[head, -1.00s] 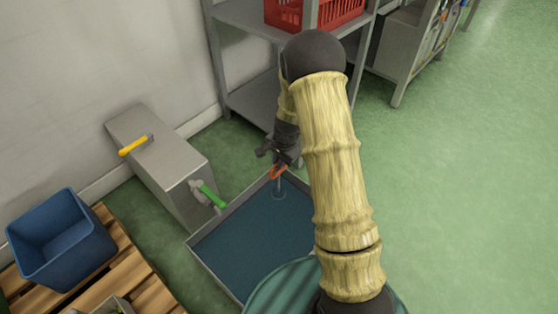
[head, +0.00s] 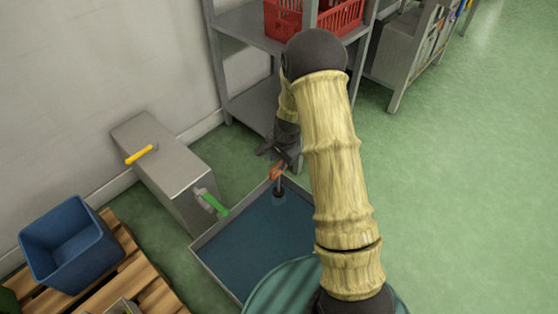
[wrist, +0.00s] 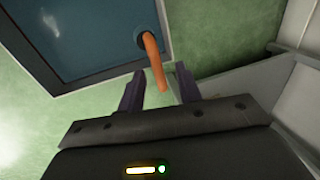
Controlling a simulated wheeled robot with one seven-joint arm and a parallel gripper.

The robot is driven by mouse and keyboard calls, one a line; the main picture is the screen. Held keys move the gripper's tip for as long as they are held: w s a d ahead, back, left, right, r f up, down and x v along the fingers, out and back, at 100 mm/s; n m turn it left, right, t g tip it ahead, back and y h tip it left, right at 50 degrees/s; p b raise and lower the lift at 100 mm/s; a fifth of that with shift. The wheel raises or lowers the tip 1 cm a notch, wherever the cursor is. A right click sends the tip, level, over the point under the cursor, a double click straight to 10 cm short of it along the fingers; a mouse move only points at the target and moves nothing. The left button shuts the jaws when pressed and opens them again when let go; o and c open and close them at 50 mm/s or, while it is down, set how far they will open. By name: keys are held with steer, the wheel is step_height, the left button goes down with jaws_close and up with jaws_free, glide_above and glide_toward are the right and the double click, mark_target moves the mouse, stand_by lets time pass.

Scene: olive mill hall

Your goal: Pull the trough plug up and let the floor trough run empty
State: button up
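The floor trough (head: 212,264) is a grey-rimmed basin with dark blue water in it. The plug's orange handle (head: 278,172) stands above the water at the far corner, on a thin grey stem. A dark round shape (head: 279,194) shows at the stem's foot; I cannot tell plug from drain hole. My gripper (head: 279,162) is at the handle. In the wrist view the handle (wrist: 152,60) lies between the fingertips of my gripper (wrist: 160,83), with a visible gap on each side. The fingers are apart. The trough's rim also shows there (wrist: 100,79).
A grey metal box (head: 165,165) with a yellow lever (head: 141,155) and a green lever (head: 213,202) stands left of the trough. A shelf (head: 250,103) with a red crate (head: 340,17) is behind. A blue bin (head: 65,245) sits on a pallet (head: 150,285). Floor at right is clear.

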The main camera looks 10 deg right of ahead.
steer(key=shift+f, duration=0.1)
steer(key=p+v, duration=0.9)
steer(key=v, duration=0.8)
steer(key=shift+a+p, duration=0.1)
steer(key=shift+p, duration=0.2)
steer(key=s+a+r+n+h+p, duration=0.1)
steer(key=s+a+r+n+p, duration=0.1)
steer(key=s+r+n+p, duration=1.35)
steer(key=s+r+m+p, duration=0.1)
steer(key=r+m+p, duration=0.1)
steer(key=r+p, duration=1.4)
steer(key=s+r+m+p, duration=0.2)
steer(key=r+p, duration=1.4)
steer(key=r, duration=1.2)
steer(key=shift+t+p, duration=0.3)
steer(key=shift+s+r, duration=0.1)
